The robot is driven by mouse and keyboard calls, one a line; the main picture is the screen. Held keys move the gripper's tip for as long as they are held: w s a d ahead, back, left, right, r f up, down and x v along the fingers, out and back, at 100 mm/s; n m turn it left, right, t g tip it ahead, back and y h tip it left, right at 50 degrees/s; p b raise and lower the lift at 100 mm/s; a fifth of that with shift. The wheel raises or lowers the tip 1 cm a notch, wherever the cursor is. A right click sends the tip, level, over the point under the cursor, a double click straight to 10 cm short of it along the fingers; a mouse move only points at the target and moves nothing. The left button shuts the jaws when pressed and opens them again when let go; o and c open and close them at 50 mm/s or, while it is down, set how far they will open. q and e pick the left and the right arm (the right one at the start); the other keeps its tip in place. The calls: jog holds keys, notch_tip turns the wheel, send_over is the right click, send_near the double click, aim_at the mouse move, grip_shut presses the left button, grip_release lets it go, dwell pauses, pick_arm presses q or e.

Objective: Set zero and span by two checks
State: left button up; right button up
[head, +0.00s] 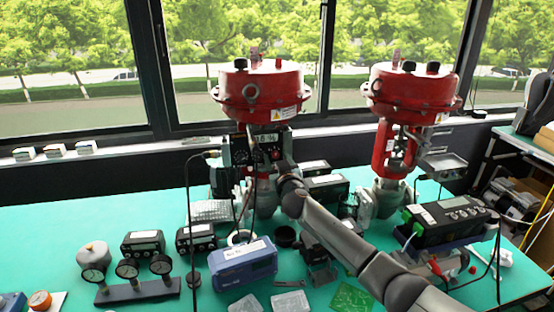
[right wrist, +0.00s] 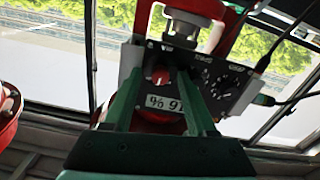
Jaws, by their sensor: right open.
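The positioner (head: 262,149) is a dark box with a lit display, mounted below the left red valve actuator (head: 261,92). My right gripper (head: 284,168) is up at its front, partly hidden by my wrist. The display shows a percent reading, partly covered by a finger. My left gripper is not in view.
A second red valve actuator (head: 413,87) stands to the right. On the green table (head: 120,212) are a gauge stand (head: 133,290), a blue instrument box (head: 243,264) and a black calibrator (head: 450,218) with cables. Cables hang beside the left valve. The table's left part is fairly clear.

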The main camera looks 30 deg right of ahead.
jog(key=shift+c, duration=0.2)
grip_shut()
dwell(0.3)
